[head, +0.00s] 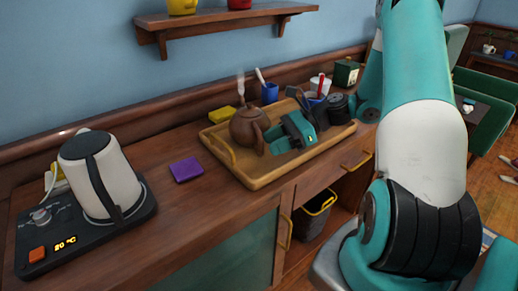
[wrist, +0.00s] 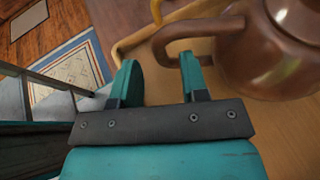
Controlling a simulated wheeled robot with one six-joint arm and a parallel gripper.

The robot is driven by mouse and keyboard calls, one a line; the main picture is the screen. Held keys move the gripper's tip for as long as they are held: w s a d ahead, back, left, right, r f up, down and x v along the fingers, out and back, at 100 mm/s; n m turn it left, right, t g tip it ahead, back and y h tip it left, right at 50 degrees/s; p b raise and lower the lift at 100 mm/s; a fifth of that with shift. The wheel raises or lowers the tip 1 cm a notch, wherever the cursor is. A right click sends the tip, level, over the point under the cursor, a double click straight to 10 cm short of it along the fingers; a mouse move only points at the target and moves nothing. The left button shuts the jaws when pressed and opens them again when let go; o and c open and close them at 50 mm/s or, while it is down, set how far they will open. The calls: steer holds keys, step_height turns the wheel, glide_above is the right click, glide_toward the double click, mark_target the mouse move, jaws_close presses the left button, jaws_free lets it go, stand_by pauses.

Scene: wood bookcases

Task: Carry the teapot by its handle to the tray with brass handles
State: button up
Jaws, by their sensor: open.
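The brown teapot (head: 248,126) stands upright on the wooden tray with brass handles (head: 262,181), in its left half. My gripper (head: 280,136) is low over the tray, just right of the teapot. In the wrist view the teapot body (wrist: 270,50) fills the upper right, and its handle (wrist: 172,38) curves out towards my gripper (wrist: 160,68). The two teal fingers are apart with nothing held between them. The handle's loop lies just ahead of the fingertips, close to the right finger. I cannot tell whether they touch.
Left on the counter are a purple sponge or cloth (head: 186,169) and a white kettle (head: 100,178) on its base. A shelf (head: 220,24) hangs above.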

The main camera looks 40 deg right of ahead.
steer(key=v, duration=0.6)
steer(key=shift+s+d+r, duration=0.1)
steer(key=shift+d, duration=0.05)
steer(key=s+a+r+n+g+h+p, duration=0.1)
steer(key=a+r+n+g+h+p, duration=0.15)
steer(key=a+r+n, duration=0.5)
steer(key=s+a+r+n+g+h+p, duration=0.1)
steer(key=a+r+n+g+h+p, duration=0.2)
steer(key=a+n, duration=0.75)
steer(key=s+a+r+n+h, duration=0.1)
steer(key=s+a+r+n, duration=0.2)
steer(key=s+a+n, duration=0.2)
steer(key=s+a+r+n+h, duration=0.1)
steer(key=s+a+r+n, duration=0.2)
steer(key=s+a+n, duration=0.2)
steer(key=s+n+p, duration=0.1)
steer(key=s, duration=0.2)
steer(key=shift+a+r+h, duration=0.3)
steer(key=shift+a+h, duration=0.05)
steer(key=shift+a, duration=0.05)
steer(key=shift+s, duration=0.1)
